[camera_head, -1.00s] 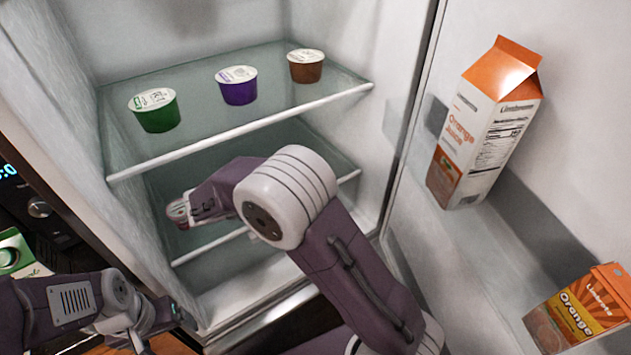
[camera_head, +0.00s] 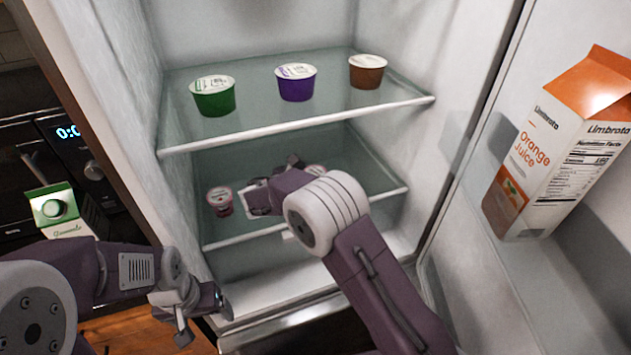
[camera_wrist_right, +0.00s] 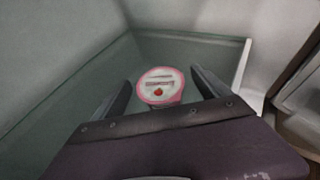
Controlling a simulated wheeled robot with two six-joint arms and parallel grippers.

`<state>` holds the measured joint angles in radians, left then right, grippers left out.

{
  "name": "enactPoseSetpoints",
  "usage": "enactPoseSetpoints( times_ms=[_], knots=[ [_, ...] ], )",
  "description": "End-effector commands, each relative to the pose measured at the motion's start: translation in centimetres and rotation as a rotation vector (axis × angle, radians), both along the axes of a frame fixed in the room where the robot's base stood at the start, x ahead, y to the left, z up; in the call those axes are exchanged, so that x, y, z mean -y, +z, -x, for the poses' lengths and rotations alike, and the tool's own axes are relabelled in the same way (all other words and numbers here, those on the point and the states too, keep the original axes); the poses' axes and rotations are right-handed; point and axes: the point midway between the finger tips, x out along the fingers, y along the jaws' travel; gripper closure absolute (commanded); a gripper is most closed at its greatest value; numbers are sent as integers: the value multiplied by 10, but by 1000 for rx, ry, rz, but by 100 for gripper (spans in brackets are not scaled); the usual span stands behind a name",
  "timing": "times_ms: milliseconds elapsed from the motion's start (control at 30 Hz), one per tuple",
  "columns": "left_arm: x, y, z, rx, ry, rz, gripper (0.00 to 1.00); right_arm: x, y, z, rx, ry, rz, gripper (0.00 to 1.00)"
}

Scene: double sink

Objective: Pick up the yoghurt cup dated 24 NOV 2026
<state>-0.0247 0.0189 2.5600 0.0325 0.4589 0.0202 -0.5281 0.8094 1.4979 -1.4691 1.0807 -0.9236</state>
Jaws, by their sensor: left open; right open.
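A pink cup with a white and pink lid (camera_head: 220,202) stands upright on the lower glass shelf, at its left side in the head view. A second pale-lidded cup (camera_head: 316,170) shows partly behind my right arm. My right gripper (camera_head: 254,198) is open over the lower shelf, just right of the left pink cup. In the right wrist view a pink cup (camera_wrist_right: 160,87) with a red fruit mark on its lid stands ahead, roughly between the open fingers, not gripped. No date is legible on any cup. My left gripper (camera_head: 190,312) is open and empty outside the fridge.
Green (camera_head: 213,98), purple (camera_head: 296,83) and brown (camera_head: 367,72) cups stand on the upper shelf, whose front edge (camera_head: 300,124) lies above my right gripper. An orange juice carton (camera_head: 560,145) stands in the open door at right. A green-and-white carton (camera_head: 58,212) is outside at left.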

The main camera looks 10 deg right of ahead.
Motion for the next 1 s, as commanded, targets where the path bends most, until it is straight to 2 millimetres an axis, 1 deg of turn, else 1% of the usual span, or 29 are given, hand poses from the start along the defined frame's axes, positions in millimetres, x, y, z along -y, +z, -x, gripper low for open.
enactPoseSetpoints(
  times_ms=[33, 100, 267, 300, 367, 400, 467, 500, 533, 567, 833, 933, 1000],
  knots=[
    [0, -1, 0, 0, 0, 0, 18, 4, -3, -4, -1, -1, 1, 14],
    [0, -1, 0, 0, 0, 0, 18, 6, -4, -7, 0, 1, 0, 14],
    [0, -1, 0, 0, 0, 0, 18, 6, -4, -7, 0, 2, -1, 14],
    [0, -1, 0, 0, 0, 0, 18, 6, -4, -7, 0, 1, -1, 17],
    [0, -1, 0, 0, 0, 0, 18, 6, -4, -7, 0, 1, -1, 34],
    [0, -1, 0, 0, 0, 0, 18, 6, -4, -7, 0, 1, -1, 45],
    [0, -1, 0, 0, 0, 0, 18, 6, -4, -7, 0, 1, -1, 61],
    [0, -1, 0, 0, 0, 0, 18, 6, -4, -7, 0, 1, -1, 73],
    [0, -1, 0, 0, 0, 0, 18, 6, -4, -7, 0, 1, -1, 81],
    [0, -1, 0, 0, 0, 0, 18, 6, -4, -7, 0, 1, -1, 87],
    [0, 0, 0, 0, 0, 0, 18, 6, -1, -7, 1, 1, -1, 87],
    [0, 3, 0, 0, 0, 0, 18, 6, 8, -7, 1, 0, -2, 87],
    [0, 5, 0, 0, 0, 0, 18, 6, 19, -7, 3, -1, -2, 87]
  ],
)
